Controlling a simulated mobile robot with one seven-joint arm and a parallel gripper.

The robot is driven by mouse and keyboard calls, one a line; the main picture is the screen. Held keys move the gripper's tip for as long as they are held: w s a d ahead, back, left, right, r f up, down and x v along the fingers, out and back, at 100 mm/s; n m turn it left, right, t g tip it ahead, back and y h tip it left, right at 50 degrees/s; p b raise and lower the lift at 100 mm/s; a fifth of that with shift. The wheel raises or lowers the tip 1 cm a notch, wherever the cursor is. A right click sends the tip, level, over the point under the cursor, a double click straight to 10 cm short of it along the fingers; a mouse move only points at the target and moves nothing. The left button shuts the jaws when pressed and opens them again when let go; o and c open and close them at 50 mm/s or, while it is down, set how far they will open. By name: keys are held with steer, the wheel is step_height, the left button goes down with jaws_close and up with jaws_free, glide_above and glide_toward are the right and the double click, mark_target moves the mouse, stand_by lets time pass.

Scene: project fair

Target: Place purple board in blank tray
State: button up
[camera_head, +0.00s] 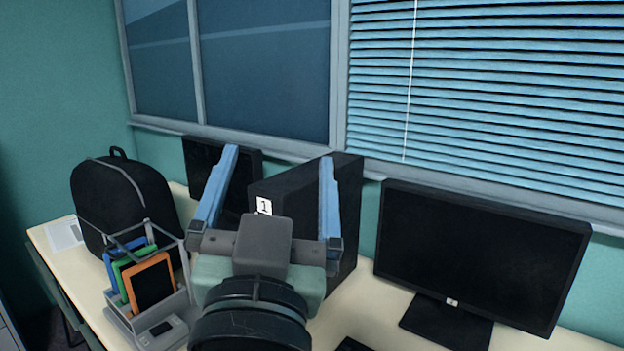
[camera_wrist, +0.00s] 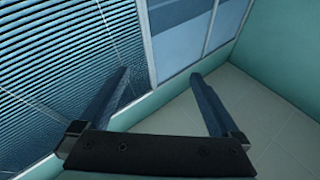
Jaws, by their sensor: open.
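No purple board and no blank tray can be made out in either view. My gripper (camera_head: 277,172) is raised in front of the desk in the head view, its two blue fingers spread wide apart with nothing between them. The same open gripper (camera_wrist: 160,90) shows in the wrist view, pointing toward the window and wall, with no object near its fingertips. My gripper and wrist hide part of the desk behind them.
A desk (camera_head: 347,305) runs along the wall. It bears a black backpack (camera_head: 122,200), a grey holder (camera_head: 118,315) with blue, green and orange framed tablets, a black computer tower (camera_head: 348,215) and a monitor (camera_head: 480,260). Another dark screen (camera_head: 200,160) stands behind my gripper.

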steer(key=s+d+r+n+t, duration=0.2)
steer(key=s+r+t, duration=0.3)
steer(key=s+r, duration=0.3)
step_height(320, 180, up, 4)
steer(key=shift+s+d+r, duration=0.2)
steer(key=shift+d, duration=0.4)
steer(key=shift+r, duration=0.1)
step_height(320, 180, up, 14)
steer(key=p, duration=1.4)
